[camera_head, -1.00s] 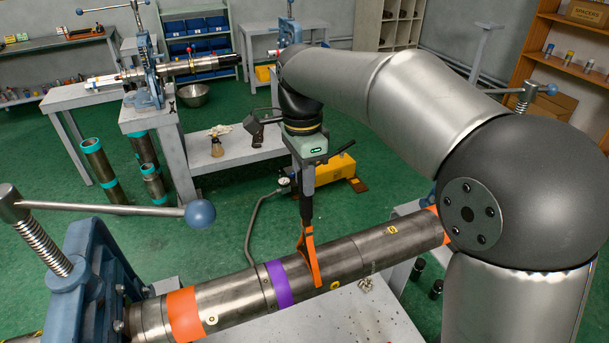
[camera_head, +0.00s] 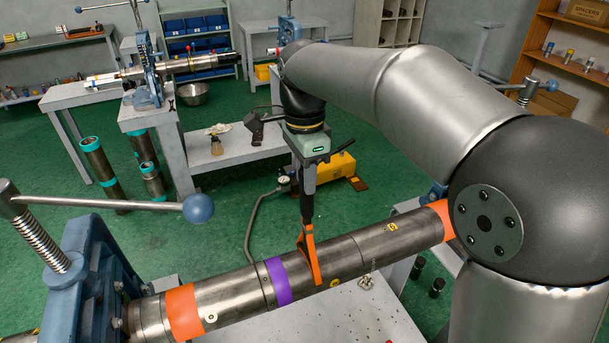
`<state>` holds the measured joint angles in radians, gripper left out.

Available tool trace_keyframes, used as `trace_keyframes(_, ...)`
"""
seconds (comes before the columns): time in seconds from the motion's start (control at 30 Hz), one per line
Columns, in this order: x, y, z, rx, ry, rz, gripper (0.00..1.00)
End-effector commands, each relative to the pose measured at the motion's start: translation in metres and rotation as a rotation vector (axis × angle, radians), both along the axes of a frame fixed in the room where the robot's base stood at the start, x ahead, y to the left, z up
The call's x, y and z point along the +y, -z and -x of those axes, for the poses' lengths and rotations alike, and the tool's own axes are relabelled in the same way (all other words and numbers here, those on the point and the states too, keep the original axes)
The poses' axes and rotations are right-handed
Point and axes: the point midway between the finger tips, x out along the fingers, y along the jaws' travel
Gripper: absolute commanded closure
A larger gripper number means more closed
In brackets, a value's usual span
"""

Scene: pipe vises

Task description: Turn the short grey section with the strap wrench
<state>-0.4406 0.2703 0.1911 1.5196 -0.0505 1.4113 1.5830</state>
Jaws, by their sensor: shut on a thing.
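My gripper (camera_head: 309,162) is shut on the dark handle of the strap wrench (camera_head: 307,204), which hangs down from it nearly upright. The wrench's orange strap (camera_head: 312,262) lies over the near side of the short grey section (camera_head: 338,256), just right of the purple band (camera_head: 279,281). Whether the strap passes fully around the underside is hidden. The section is part of a long steel pipe (camera_head: 235,296) that runs from lower left to upper right. A blue vise (camera_head: 92,268) grips the pipe's left end.
A grey worktop (camera_head: 350,318) lies under the pipe, with a small metal fitting (camera_head: 367,281) on it. A hose (camera_head: 249,226) and a yellow pump (camera_head: 335,169) are behind. A vise handle with a blue ball (camera_head: 198,208) sticks out at left. Green floor beyond is partly open.

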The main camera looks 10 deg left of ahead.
Motion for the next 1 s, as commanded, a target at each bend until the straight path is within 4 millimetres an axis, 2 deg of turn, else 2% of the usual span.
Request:
trace_keyframes(0.03,-0.0017,0.0059,0.0022,-0.004,0.001,-0.004,1.00)
trace_keyframes(0.13,-0.0042,0.0062,0.0057,-0.014,0.001,-0.011,1.00)
trace_keyframes(1.0,0.0012,0.0065,-0.0015,0.018,-0.001,0.011,1.00)
